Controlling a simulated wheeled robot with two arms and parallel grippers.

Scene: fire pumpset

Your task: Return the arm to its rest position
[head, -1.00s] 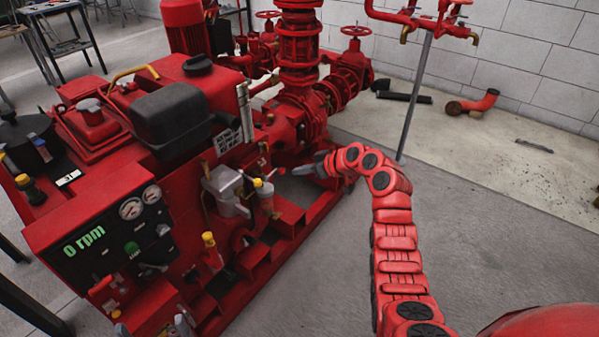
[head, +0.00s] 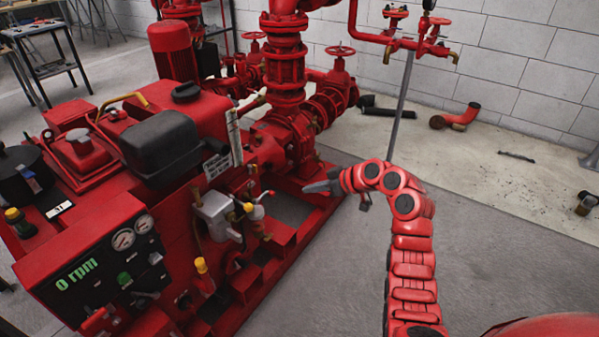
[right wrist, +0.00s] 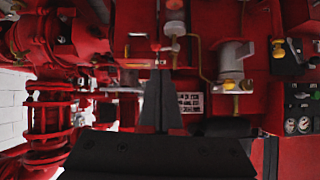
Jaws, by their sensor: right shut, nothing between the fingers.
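My right arm (head: 411,260) is red and segmented. It rises from the bottom right of the head view and bends left at the top. My right gripper (head: 308,189) is dark grey, shut and empty, and points left toward the side of the red pumpset (head: 100,215). In the head view it appears apart from the machine, over its base frame. In the right wrist view the shut fingers (right wrist: 158,95) stand in the middle, with the machine's side beyond them. The control panel (head: 110,265) reads 0 rpm. My left gripper is not in view.
Red pipes and valves (head: 290,70) stand behind the engine. A thin grey post (head: 404,105) holds a pipe near the wall. Loose pipe pieces (head: 462,117) lie on the floor by the wall. A tool table (head: 50,67) stands at back left.

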